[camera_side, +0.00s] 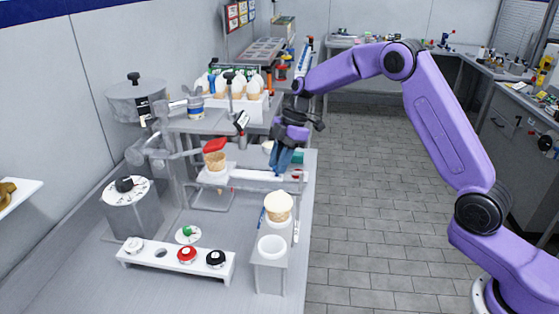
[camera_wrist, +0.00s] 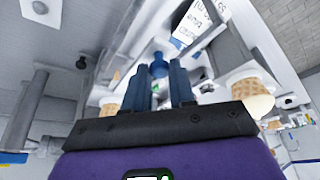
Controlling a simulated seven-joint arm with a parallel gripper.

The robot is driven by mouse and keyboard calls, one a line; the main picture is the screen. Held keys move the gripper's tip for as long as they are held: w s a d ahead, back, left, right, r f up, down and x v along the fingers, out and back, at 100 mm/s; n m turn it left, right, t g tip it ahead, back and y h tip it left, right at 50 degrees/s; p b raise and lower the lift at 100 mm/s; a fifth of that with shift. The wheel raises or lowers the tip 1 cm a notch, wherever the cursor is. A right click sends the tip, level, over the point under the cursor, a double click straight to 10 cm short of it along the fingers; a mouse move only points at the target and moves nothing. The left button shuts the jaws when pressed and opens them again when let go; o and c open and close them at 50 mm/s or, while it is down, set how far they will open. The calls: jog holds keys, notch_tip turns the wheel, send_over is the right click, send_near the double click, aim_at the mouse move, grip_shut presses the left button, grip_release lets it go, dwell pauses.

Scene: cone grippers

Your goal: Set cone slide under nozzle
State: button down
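The cone slide is a white rail (camera_side: 255,175) on the work stand in the side view. A waffle cone (camera_side: 215,160) stands at its left end, under a red part (camera_side: 215,145) that may be the nozzle. My gripper (camera_side: 282,160) points down over the rail's right end. In the wrist view my gripper (camera_wrist: 156,75) has its two blue fingers apart. A blue knob (camera_wrist: 158,66) shows in the gap, beyond or level with the tips; I cannot tell whether they touch it. The rail's end is partly hidden behind my fingers in the side view.
A panel with a red button (camera_side: 186,253) lies front left. A white rack of cones (camera_side: 240,105) stands behind. The floor to the right is clear.

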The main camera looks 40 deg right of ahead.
aim_at(259, 176)
jog(key=shift+w+a, duration=1.45)
jog(key=c, duration=0.9)
grip_release()
jog(key=shift+c, duration=0.2)
jog(key=v, duration=1.7)
jog(key=shift+d+r, duration=0.15)
